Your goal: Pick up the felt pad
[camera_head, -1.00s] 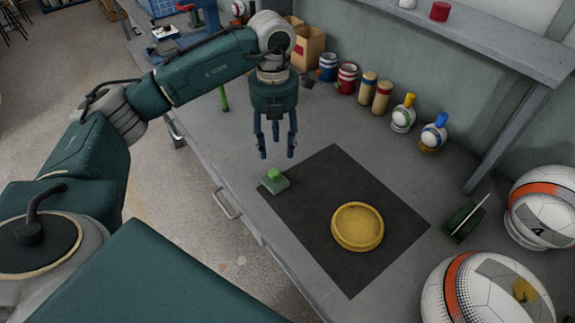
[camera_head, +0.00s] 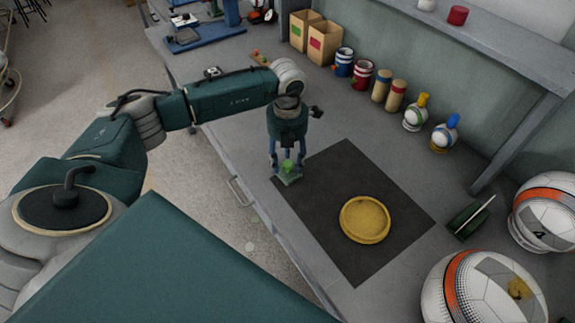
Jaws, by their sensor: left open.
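The felt pad, seen as a small flat green block (camera_head: 290,179) with a bright green knob on top, lies at the left corner of the dark mat (camera_head: 330,165). My left gripper (camera_head: 288,165) points straight down over it. Its fingers are open, on either side of the knob, with the tips low near the block. I cannot tell whether they touch it. My right gripper is not in view.
A round yellow dish (camera_head: 365,219) sits on the mat. Two footballs (camera_head: 485,290) stand at the right, near a dark green block (camera_head: 466,222). Bottles, cans (camera_head: 363,75) and cartons (camera_head: 325,43) line the back wall. The bench edge is close on the left.

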